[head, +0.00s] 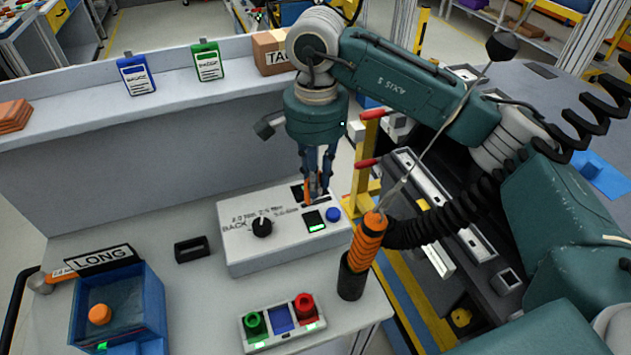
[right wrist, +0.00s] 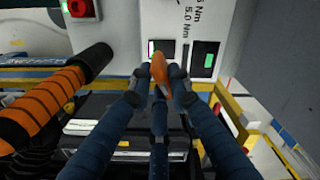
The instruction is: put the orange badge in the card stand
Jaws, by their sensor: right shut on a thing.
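My right gripper (head: 318,192) hangs over the back right of the white control box, pointing down. It is shut on an orange thing (head: 307,188), which also shows between the fingertips in the right wrist view (right wrist: 158,68). I take this to be the orange badge; only a narrow part shows and its face is hidden. It is close above a dark window on the box; I cannot tell whether they touch. A small black slotted block (head: 192,248), which looks like the card stand, sits empty left of the box. My left gripper is not in view.
The white control box (head: 250,240) has a black knob and blue button. An orange-striped handle (head: 367,242) stands at its right. A blue bin (head: 157,300) is front left; a red-green button panel (head: 281,320) is in front. Blue (head: 137,75) and green (head: 207,62) badges stand on the ledge.

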